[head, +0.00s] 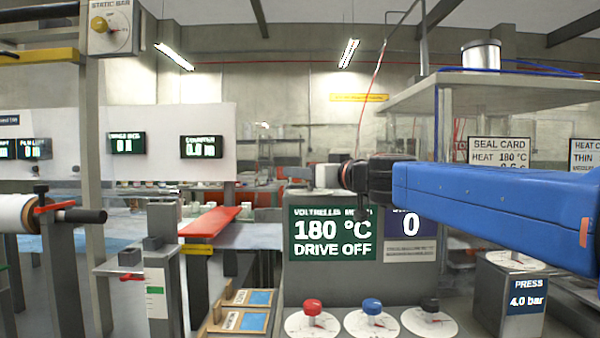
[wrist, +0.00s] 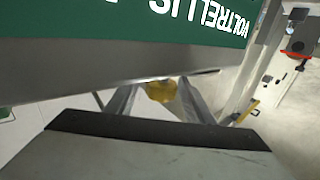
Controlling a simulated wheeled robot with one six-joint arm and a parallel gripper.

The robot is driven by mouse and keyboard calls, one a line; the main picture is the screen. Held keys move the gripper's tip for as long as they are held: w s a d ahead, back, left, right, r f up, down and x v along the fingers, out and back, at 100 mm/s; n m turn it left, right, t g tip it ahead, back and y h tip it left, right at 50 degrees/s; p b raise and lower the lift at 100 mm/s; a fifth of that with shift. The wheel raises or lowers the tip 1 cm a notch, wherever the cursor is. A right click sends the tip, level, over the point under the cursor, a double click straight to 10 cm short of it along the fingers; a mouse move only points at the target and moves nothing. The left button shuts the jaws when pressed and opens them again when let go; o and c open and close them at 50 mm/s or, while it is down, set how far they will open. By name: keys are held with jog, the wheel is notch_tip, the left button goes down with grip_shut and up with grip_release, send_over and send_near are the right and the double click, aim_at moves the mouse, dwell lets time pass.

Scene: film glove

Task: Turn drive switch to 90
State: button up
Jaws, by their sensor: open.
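Three dial knobs sit on the front of the grey console: a red knob (head: 312,307), a blue knob (head: 372,306) and a black knob (head: 430,305), each on a white dial. I cannot read their labels, so I cannot tell which is the drive switch. The green display (head: 332,234) above them reads 180 °C and DRIVE OFF. My gripper (head: 290,168) points left, above the display and well above the knobs. In the wrist view its two fingers (wrist: 160,103) are apart. A small yellow thing (wrist: 161,91) shows between them; I cannot tell what it is or its distance.
A second display (head: 411,222) shows 0. A press box (head: 526,295) reads 4.0 bar at the right. A post (head: 163,265) stands left of the console. The space before the knobs looks clear.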

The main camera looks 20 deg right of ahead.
jog(key=shift+x, duration=0.85)
jog(key=c, duration=1.1)
jog(key=shift+o, duration=0.3)
